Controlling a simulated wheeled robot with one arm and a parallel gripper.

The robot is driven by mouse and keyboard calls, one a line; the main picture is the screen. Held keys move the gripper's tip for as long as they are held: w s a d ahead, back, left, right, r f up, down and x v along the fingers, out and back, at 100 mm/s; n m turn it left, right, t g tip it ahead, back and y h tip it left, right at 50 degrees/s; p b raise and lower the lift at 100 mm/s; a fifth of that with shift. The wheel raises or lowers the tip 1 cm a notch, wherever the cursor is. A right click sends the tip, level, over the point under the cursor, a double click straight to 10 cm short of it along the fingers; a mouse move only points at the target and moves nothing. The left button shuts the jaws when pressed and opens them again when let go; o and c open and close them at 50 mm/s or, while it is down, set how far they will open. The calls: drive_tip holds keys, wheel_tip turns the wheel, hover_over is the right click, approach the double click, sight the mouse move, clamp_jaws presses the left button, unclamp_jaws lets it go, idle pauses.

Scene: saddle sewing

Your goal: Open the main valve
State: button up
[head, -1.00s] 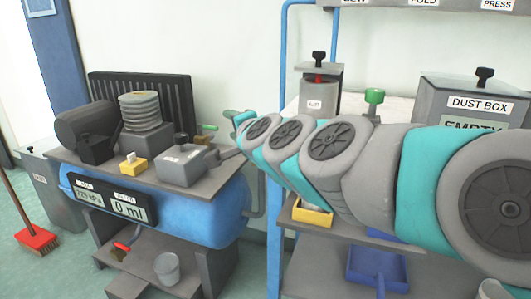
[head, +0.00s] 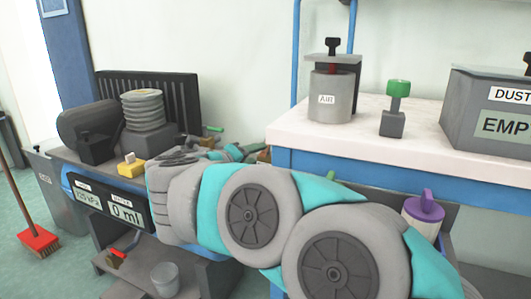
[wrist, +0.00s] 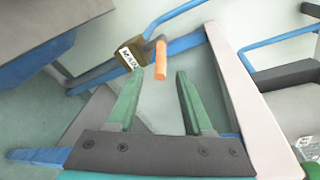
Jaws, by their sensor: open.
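In the wrist view, a small brass-coloured valve body (wrist: 131,52) with a white label sits on a blue pipe near the wall. The label is tilted and hard to read. An orange lever (wrist: 161,61) hangs beside it. My gripper (wrist: 158,76) is open, with its two green fingers pointing toward the lever. The lever's lower end shows in the gap between the fingertips; I cannot tell how far ahead of them it is.
The white-topped table (head: 290,130) is on the right, with the air canister (head: 333,100), a green-knobbed block (head: 394,120) and the dust box (head: 500,110). A red broom (head: 38,241) stands at far left.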

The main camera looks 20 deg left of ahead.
sight(265, 151)
drive_tip(key=x, duration=0.6)
drive_tip(key=shift+s, duration=0.1)
clamp_jaws()
idle(1.3)
